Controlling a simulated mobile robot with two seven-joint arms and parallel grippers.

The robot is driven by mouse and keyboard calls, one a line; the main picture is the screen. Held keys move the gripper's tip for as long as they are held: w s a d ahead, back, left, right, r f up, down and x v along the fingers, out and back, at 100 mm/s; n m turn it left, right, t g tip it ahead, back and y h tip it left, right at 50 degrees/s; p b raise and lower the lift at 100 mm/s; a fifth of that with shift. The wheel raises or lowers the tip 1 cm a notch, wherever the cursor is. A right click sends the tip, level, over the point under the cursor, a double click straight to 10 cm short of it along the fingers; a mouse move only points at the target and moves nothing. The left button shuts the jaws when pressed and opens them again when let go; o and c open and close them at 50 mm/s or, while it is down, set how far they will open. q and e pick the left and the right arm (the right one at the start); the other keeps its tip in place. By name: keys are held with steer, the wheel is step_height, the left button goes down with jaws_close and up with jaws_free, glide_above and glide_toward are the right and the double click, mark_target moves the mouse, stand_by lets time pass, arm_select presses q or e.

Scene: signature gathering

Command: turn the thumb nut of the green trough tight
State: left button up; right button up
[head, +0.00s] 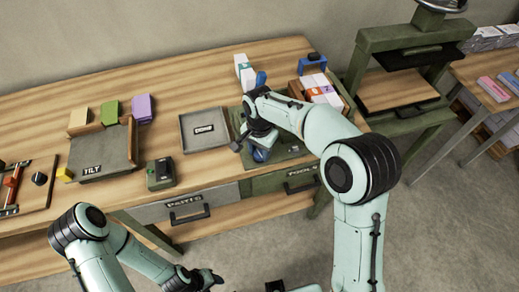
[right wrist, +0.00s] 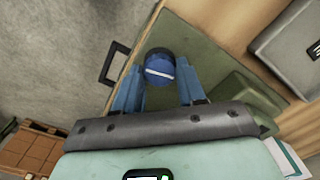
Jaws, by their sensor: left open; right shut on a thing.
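The thumb nut shows as a round blue knob with a pale stripe across its top in the right wrist view (right wrist: 159,66). My right gripper (right wrist: 158,80) is shut on it, with one blue finger on each side. The green trough (right wrist: 248,95) appears as a raised green body beside the right finger, partly hidden by my gripper. In the head view, my right gripper (head: 258,141) is over the green board at the bench's front right, and my arm hides much of the trough. My left gripper (head: 208,279) is open and empty, low in front of the bench.
A grey tray (head: 204,143) lies left of the green board. A small green box (head: 160,174) and a tilt stand (head: 100,152) are farther left. White-topped stacks (head: 318,89) in a wooden holder stand behind my right arm. A green press (head: 405,75) is at the right.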

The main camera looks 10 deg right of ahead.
mark_target(259, 154)
steer(key=shift+m, duration=1.1)
steer(key=o, duration=1.1)
steer(key=shift+c, duration=0.2)
arm_select(q)
steer(key=shift+w+r+p, duration=0.9)
steer(key=shift+w+r, duration=0.15)
steer(key=shift+r, duration=0.2)
arm_select(e)
step_height(259, 154, up, 14)
steer(key=shift+f, duration=0.25)
